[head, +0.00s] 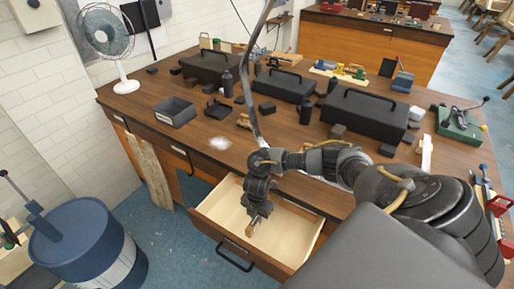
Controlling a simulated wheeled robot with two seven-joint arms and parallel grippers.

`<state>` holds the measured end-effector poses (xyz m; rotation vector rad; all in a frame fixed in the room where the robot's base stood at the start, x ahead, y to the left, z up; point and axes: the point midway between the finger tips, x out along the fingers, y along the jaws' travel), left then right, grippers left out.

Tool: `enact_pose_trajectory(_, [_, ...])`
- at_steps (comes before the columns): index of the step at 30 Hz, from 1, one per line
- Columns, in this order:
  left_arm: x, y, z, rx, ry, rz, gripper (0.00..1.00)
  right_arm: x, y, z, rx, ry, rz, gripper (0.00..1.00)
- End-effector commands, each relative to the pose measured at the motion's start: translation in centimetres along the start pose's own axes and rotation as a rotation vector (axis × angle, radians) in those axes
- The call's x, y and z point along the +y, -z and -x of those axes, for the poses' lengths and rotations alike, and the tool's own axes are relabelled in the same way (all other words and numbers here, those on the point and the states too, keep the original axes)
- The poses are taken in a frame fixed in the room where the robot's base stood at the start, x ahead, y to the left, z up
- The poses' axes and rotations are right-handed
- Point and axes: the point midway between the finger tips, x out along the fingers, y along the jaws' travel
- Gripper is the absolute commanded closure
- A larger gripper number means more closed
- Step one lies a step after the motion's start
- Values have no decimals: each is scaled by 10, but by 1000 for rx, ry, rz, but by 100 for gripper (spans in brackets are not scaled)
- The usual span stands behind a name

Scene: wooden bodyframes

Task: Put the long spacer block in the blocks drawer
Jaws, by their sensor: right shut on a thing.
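The open drawer (214,207) is pulled out from the front of the wooden bench. Its pale inside looks empty where I can see it. My right gripper (255,221) points down over the drawer, shut on a small wooden piece. That piece, which looks like the spacer block (251,228), shows only as a brown end below the fingers. The rest of it is hidden by the gripper, so I cannot tell its length. It seems to be above or just inside the drawer opening. My left gripper is not in view.
A blue drum (85,240) stands at the lower left. A fan (107,40) is by the wall. A curved dark pole rises behind my gripper.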

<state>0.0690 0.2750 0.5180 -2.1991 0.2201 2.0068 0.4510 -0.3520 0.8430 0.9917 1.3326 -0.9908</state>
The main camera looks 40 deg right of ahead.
Motion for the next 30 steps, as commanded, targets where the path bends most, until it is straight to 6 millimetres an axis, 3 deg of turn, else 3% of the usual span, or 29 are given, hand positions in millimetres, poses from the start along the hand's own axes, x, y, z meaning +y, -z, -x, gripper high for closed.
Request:
enact_pose_trajectory(6, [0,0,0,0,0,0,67,0,0,-28,0,1,-1,100])
enact_pose_trajectory(18, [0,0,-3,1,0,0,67,0,0,-34,0,0,0,100])
enact_pose_trajectory(19, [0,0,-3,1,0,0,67,0,0,-34,0,0,0,78])
enact_pose_trajectory(23, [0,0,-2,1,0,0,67,0,0,-33,0,0,0,61])
enact_pose_trajectory(30, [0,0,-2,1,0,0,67,0,0,-33,0,0,0,57])
